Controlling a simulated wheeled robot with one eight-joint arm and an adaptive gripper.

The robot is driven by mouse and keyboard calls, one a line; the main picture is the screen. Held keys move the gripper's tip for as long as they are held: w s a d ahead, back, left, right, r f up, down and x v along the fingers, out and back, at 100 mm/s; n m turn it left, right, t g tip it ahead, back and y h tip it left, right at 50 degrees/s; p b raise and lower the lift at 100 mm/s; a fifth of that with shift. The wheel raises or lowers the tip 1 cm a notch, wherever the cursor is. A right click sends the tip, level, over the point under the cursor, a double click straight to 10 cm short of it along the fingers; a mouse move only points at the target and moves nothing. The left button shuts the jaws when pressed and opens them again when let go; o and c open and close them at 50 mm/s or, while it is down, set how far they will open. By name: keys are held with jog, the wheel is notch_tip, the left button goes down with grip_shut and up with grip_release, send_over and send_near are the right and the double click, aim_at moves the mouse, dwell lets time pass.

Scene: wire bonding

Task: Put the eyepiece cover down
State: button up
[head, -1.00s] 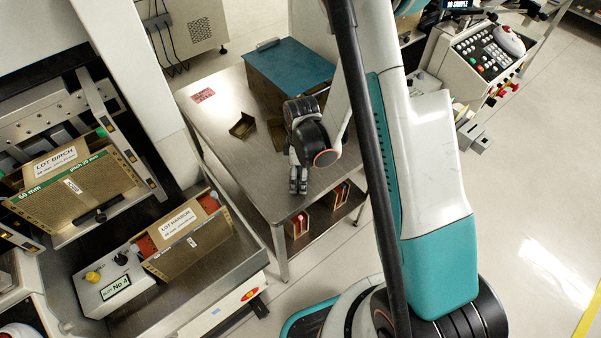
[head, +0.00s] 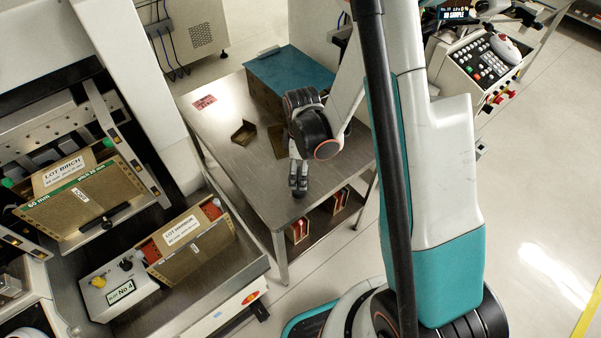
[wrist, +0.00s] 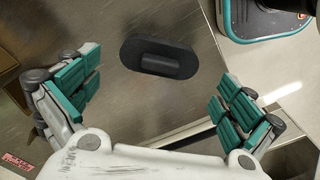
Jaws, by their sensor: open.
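The eyepiece cover (wrist: 157,59) is a flat black oval with a raised bar across it. In the wrist view it lies on the steel table (wrist: 135,110), ahead of my gripper (wrist: 158,98). My gripper has its teal-padded fingers spread wide, one on each side, with nothing between them; the cover is apart from both fingers. In the head view my gripper (head: 298,186) points down over the front part of the table (head: 235,172). The cover cannot be made out clearly there.
A teal-topped box (head: 290,72) stands at the back of the table, with small open brown trays (head: 244,133) near it. A red label (head: 204,102) is at the back left corner. Magazines (head: 298,229) sit on the shelf below.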

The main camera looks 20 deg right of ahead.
notch_tip(320, 180, up, 6)
jog(key=shift+p, duration=0.9)
jog(key=s+r+m+t, duration=0.2)
jog(key=r+m, duration=0.1)
jog(key=r, duration=0.5)
jog(key=s+r+m+t, duration=0.1)
jog(key=s+r+m, duration=0.1)
jog(key=r, duration=0.6)
jog(key=s+r+m+t, duration=0.4)
jog(key=s+r+m, duration=0.3)
jog(key=s+r, duration=0.2)
jog(key=shift+s+r+m, duration=0.25)
jog(key=shift+s+m, duration=0.05)
jog(key=shift+s, duration=0.65)
